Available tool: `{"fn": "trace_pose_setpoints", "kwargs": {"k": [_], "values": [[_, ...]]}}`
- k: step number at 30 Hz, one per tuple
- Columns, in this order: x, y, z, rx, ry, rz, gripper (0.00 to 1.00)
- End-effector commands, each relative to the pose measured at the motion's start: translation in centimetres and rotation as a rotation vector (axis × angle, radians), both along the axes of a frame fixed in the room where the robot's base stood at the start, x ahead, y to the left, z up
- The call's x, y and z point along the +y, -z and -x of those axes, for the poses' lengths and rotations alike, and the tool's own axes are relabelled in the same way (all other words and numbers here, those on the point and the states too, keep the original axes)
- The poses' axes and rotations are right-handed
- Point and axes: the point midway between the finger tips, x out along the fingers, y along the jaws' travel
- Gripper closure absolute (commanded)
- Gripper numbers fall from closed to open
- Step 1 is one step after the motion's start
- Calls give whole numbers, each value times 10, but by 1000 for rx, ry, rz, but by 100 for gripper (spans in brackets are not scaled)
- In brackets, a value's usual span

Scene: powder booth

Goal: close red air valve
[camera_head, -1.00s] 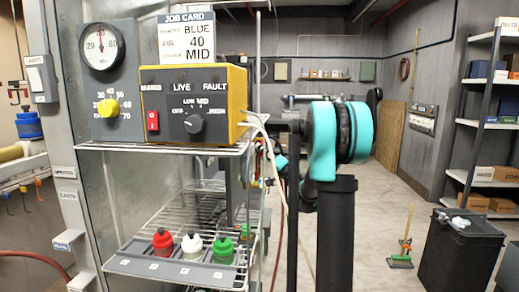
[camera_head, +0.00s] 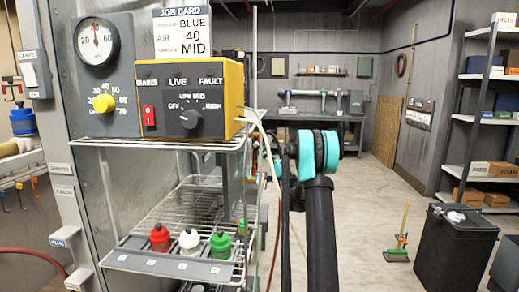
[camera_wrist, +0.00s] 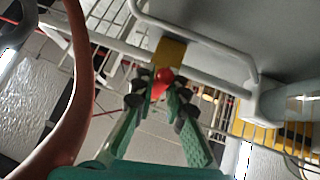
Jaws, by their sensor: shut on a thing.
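In the wrist view, the red air valve handle (camera_wrist: 163,78) sits between the fingertips of my gripper (camera_wrist: 160,96). A brass-coloured block (camera_wrist: 171,52) is right behind it, by a grey pipe. The green fingers are closed in on the red handle from both sides and hide part of it. How far the handle is turned cannot be told. In the head view, the valve and my gripper are hidden behind the shelf and my arm.
A wire shelf (camera_head: 170,220) holds red, white and green capped bottles. Above it stands a yellow control box (camera_head: 190,100). A thick reddish hose (camera_wrist: 78,95) curves close by my gripper on the left.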

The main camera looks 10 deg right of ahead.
Motion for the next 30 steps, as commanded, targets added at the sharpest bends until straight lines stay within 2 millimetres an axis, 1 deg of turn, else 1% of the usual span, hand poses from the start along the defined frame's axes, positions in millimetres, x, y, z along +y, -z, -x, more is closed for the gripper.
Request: {"fn": "trace_pose_setpoints", "kwargs": {"k": [9,21,22,24,27,30], "values": [[-1,-1,-4,-65,0,20,100],[-2,-1,-5,-68,1,21,100],[-2,-1,-5,-68,1,21,85],[-2,-1,-5,-68,1,21,76],[-2,-1,-5,-68,1,21,66],[-1,-1,-5,-68,1,22,66]]}}
